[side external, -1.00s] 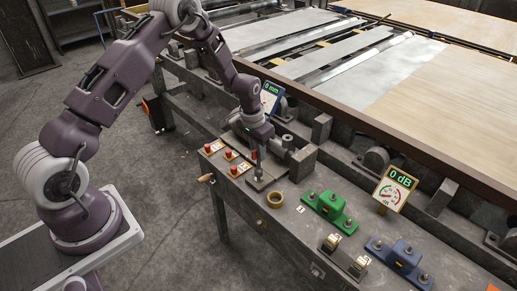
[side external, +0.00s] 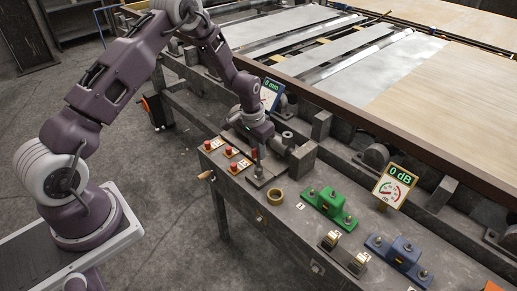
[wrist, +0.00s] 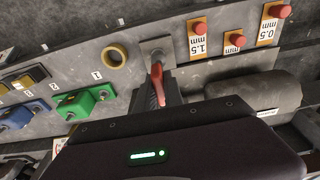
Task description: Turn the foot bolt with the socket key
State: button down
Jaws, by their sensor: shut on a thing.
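My gripper (side external: 256,151) points down over a small steel plate (side external: 262,184) near the front edge of the bench. It is shut on the socket key (side external: 258,168), which stands upright beneath it. In the wrist view, the grey shaft and a red part (wrist: 158,84) show just beyond my gripper's dark housing, over the plate (wrist: 157,46).
Several red buttons (side external: 231,152) on labelled plates stand left of the key. A yellow ring (side external: 275,197), a green block (side external: 329,207), a blue block (side external: 398,253) and a dial reading 0 dB (side external: 395,187) stand to the right. Dark machine blocks (side external: 302,161) stand close behind.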

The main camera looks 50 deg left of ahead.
jog(key=shift+f, duration=0.7)
jog(key=m, duration=0.2)
jog(key=shift+a+m, duration=0.1)
jog(key=shift+m, duration=0.2)
jog(key=m+h, duration=0.1)
jog(key=m, duration=0.4)
jog(key=m+g, duration=0.1)
jog(key=m, duration=0.5)
jog(key=shift+h, duration=0.3)
jog(key=shift+m, duration=0.7)
jog(key=m+g, duration=0.1)
jog(key=m, duration=0.4)
jog(key=shift+n, duration=0.8)
